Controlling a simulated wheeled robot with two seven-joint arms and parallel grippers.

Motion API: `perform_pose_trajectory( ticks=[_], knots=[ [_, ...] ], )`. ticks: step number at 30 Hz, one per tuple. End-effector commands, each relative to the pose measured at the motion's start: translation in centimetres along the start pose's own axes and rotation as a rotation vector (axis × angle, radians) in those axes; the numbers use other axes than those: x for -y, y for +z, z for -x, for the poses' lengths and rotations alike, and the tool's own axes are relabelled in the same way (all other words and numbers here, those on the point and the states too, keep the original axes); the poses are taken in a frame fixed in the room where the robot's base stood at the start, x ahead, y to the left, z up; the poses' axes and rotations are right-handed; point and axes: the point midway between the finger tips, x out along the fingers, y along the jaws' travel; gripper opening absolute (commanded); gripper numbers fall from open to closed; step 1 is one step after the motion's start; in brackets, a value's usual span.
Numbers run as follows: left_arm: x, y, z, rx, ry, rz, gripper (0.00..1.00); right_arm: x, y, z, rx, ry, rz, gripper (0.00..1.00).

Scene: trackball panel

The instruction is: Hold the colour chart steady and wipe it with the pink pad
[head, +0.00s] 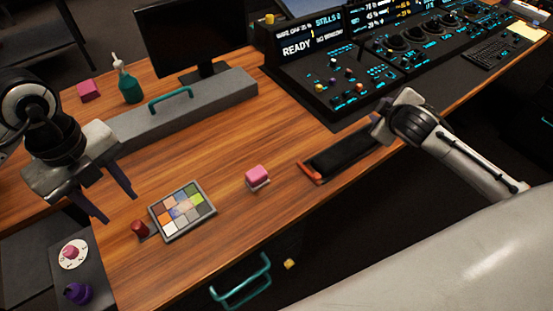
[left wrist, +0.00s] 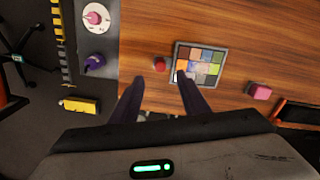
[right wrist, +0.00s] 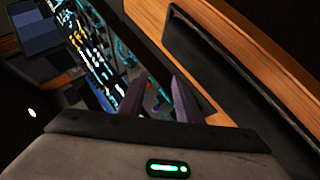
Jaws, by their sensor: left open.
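The colour chart (head: 182,211), a grey-framed board of coloured squares with a pale smear near its middle, lies flat on the wooden desk. It also shows in the left wrist view (left wrist: 200,64). A pink pad (head: 257,175) with a pale underside sits on the desk right of the chart, apart from it; it shows in the left wrist view (left wrist: 260,91). My left gripper (head: 121,209) is open and empty, above and left of the chart. My right gripper (right wrist: 160,75) is open and empty, near the console; its fingers are hidden in the head view.
A red knob (head: 139,228) stands left of the chart. A black recessed tray (head: 345,155) with an orange end lies right of the pad. Another pink block (head: 88,91) and a green bottle (head: 129,84) stand behind a grey bar (head: 180,108). Desk between chart and bar is clear.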

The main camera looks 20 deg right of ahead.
Motion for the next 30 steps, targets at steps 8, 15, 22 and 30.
perform_pose_trajectory(
  ticks=[8, 15, 22, 30],
  knots=[
    [0.0, 0.0, 0.0, 0.0, 0.0, 0.0, 0.41, 10.0, -11.9, 7.0, -0.043, -0.303, -0.34, 0.31],
    [0.0, 0.0, 0.0, 0.0, 0.0, 0.0, 0.41, 17.1, -17.9, 16.2, 0.02, -0.536, -0.467, 0.31],
    [0.0, 0.0, 0.0, 0.0, 0.0, 0.0, 0.41, 20.6, -18.8, 22.3, 0.104, -0.628, -0.475, 0.31],
    [-0.1, -0.1, -1.8, -0.003, 0.002, 0.001, 0.41, 21.2, -18.5, 23.5, 0.129, -0.64, -0.474, 0.31]
  ],
)
